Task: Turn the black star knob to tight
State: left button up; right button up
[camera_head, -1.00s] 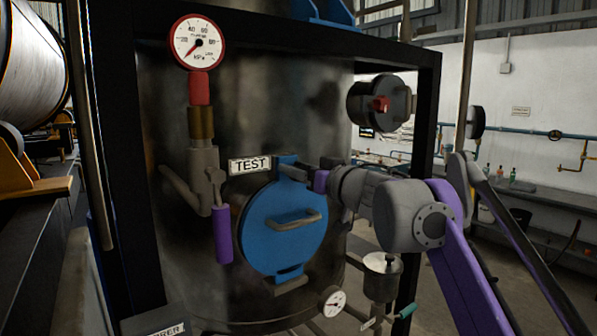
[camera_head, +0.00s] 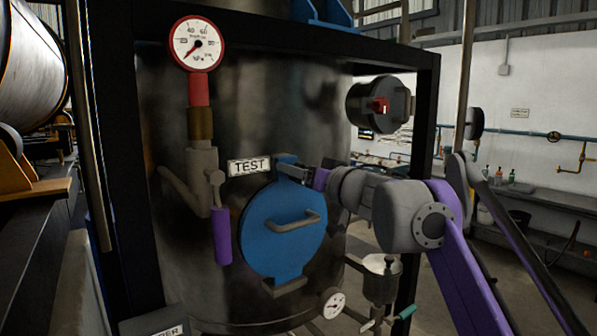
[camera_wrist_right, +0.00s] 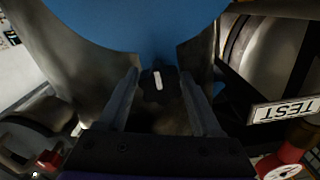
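The dark knob (camera_wrist_right: 158,100), with a white mark on it, shows between the fingers of my right gripper (camera_wrist_right: 158,76) in the right wrist view, against the blue round hatch. The fingers stand on either side of it; I cannot tell whether they touch it. In the head view my right gripper (camera_head: 293,171) is at the top of the blue hatch (camera_head: 262,238), just right of the TEST label (camera_head: 249,165). It hides the knob there, so its star shape is not clear. My left gripper is not in view.
A red-rimmed gauge (camera_head: 196,44) sits above a valve with a purple lever (camera_head: 222,236) left of the hatch. A small gauge (camera_head: 332,303) and a funnel-topped fitting (camera_head: 382,265) are at the lower right. A black frame post (camera_head: 424,150) stands right of the tank.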

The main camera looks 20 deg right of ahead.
jog(key=shift+o, duration=1)
jog(key=shift+s, duration=0.1)
jog(key=shift+s+d, duration=0.2)
jog(key=shift+s, duration=0.15)
jog(key=b+v, duration=0.1)
jog(key=v, duration=0.9)
jog(key=shift+b, duration=0.35)
jog(key=shift+w+a, duration=0.1)
